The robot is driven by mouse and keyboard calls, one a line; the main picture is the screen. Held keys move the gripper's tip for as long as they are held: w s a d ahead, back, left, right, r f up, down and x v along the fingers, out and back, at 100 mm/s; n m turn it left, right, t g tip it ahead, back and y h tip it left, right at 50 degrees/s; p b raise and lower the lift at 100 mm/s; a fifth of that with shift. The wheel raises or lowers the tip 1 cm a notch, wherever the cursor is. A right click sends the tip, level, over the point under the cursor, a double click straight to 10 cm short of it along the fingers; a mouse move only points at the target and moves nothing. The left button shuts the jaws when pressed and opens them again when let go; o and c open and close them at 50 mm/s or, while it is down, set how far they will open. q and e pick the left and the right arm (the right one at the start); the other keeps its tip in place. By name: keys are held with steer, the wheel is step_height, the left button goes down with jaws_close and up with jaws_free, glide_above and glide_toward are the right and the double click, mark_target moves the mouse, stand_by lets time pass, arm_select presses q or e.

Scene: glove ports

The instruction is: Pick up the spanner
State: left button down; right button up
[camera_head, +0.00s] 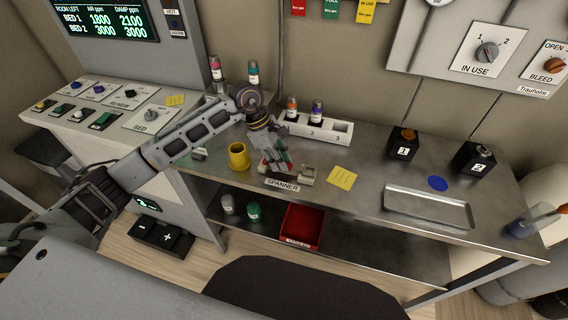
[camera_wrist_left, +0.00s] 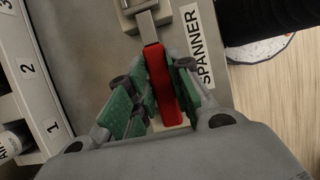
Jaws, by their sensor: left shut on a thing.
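The spanner (camera_wrist_left: 158,75) has a red handle and a grey metal shank. In the left wrist view its handle lies between the green-padded fingers of my left gripper (camera_wrist_left: 160,98), which is shut on it. The shank reaches up to a grey holder (camera_wrist_left: 132,12) next to the "SPANNER" label (camera_wrist_left: 199,50). In the head view my left gripper (camera_head: 280,162) is low over the bench at this holder (camera_head: 306,175), and the gripper mostly hides the spanner. I cannot tell whether the spanner is clear of the holder. My right gripper is not in view.
A yellow mug (camera_head: 239,156) stands left of the gripper. A white numbered rack (camera_head: 335,132) with bottles is behind it. A yellow note (camera_head: 342,178), black boxes (camera_head: 403,143) and a metal tray (camera_head: 428,207) are to the right. A red bin (camera_head: 302,226) sits on the shelf below.

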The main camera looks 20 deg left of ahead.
arm_select(q)
steer(key=shift+r+p, duration=0.3)
steer(key=shift+p, duration=0.25)
steer(key=shift+r, duration=0.35)
step_height(320, 180, up, 3)
steer(key=shift+r+b, duration=0.15)
steer(key=shift+b, duration=0.2)
step_height(320, 180, up, 6)
steer(key=shift+f, duration=0.1)
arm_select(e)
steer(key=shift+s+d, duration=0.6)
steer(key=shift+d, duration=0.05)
arm_select(q)
steer(key=shift+s, duration=0.1)
